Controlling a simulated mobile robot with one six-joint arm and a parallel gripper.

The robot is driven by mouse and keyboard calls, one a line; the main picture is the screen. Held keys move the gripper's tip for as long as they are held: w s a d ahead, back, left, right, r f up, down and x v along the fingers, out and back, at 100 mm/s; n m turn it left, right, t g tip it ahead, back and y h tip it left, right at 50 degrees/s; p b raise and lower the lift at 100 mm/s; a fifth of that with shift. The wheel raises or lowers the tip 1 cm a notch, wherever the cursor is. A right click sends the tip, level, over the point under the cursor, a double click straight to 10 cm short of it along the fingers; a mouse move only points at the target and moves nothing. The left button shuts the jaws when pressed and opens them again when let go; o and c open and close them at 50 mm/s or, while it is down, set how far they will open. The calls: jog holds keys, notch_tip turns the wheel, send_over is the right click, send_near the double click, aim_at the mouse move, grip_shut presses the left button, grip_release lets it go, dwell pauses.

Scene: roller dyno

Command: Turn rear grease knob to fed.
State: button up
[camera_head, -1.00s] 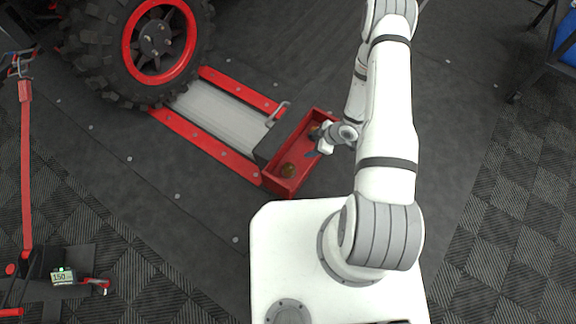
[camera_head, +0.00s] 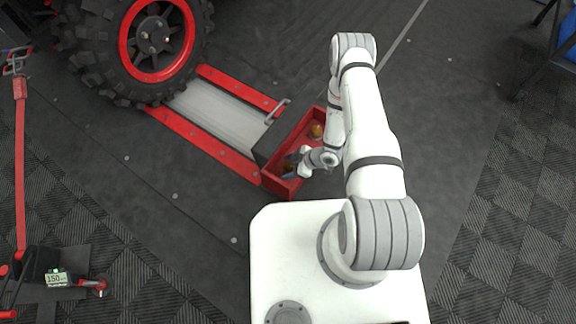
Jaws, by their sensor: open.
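Two small brownish-gold knobs sit inside the red box at the end of the roller unit. The far knob (camera_head: 316,131) is in clear view near the box's upper right end. The near knob (camera_head: 288,168) is mostly covered by my gripper (camera_head: 289,164), which is open and reaches into the box from the right. I cannot tell whether the fingers touch the near knob. Which way either knob points is too small to tell.
The red box (camera_head: 271,184) adjoins a dark block with a grey handle (camera_head: 277,111). Beyond it are the roller (camera_head: 213,112) between red rails and a large tyre (camera_head: 97,68). A red-strapped stand with a display (camera_head: 57,278) is at lower left.

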jog(key=shift+c, duration=0.4)
jog(key=c, duration=0.9)
jog(key=shift+a, duration=0.2)
jog(key=shift+d, duration=0.15)
jog(key=shift+m+t, duration=0.3)
jog(key=shift+p, duration=0.3)
jog(key=shift+w+d+m+t+h+p, duration=0.1)
jog(key=shift+m+t+h+p, duration=0.45)
jog(key=shift+m+t, duration=0.6)
jog(key=shift+m+t+h+p, duration=0.4)
jog(key=shift+m+t+h, duration=0.2)
jog(key=shift+m, duration=0.95)
